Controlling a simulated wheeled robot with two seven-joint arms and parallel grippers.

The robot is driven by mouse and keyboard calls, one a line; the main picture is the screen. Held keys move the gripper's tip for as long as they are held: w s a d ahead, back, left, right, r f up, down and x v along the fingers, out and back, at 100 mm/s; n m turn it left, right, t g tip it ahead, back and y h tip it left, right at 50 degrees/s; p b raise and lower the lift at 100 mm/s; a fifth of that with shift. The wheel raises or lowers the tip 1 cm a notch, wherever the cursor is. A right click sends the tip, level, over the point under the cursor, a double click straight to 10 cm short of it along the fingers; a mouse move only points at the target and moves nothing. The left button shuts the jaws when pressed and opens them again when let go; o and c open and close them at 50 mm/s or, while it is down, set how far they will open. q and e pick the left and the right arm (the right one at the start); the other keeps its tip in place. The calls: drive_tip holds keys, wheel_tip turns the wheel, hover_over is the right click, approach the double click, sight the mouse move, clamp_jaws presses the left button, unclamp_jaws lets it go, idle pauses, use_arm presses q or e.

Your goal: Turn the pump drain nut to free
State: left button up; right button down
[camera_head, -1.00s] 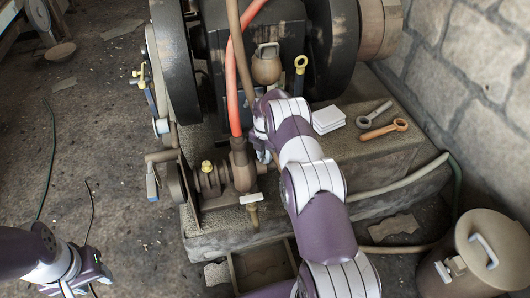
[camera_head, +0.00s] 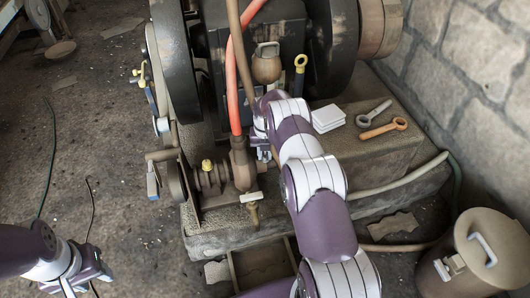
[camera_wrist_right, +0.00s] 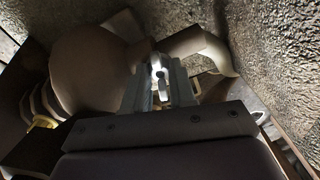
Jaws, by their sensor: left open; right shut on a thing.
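The brown pump (camera_head: 215,180) sits low on the front of the engine, with a vertical pipe fitting (camera_head: 241,165) at its right end. My right gripper (camera_head: 264,150) is beside that fitting, its fingertips largely hidden in the head view. In the right wrist view my right gripper (camera_wrist_right: 161,82) is shut on a small pale metal piece, which looks like the drain nut (camera_wrist_right: 159,72); the fingers cover most of it. A rounded brown housing (camera_wrist_right: 92,68) is close to the left of the fingers. My left gripper (camera_head: 90,272) is open and empty, low over the floor at left.
A brass tap with a pale handle (camera_head: 251,197) hangs below the fitting. A red hose (camera_head: 233,90) rises above it. The left floor is mostly clear.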

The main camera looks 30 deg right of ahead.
idle(0.4)
drive_tip(key=c, duration=0.9)
unclamp_jaws()
drive_tip(key=shift+c, duration=0.2)
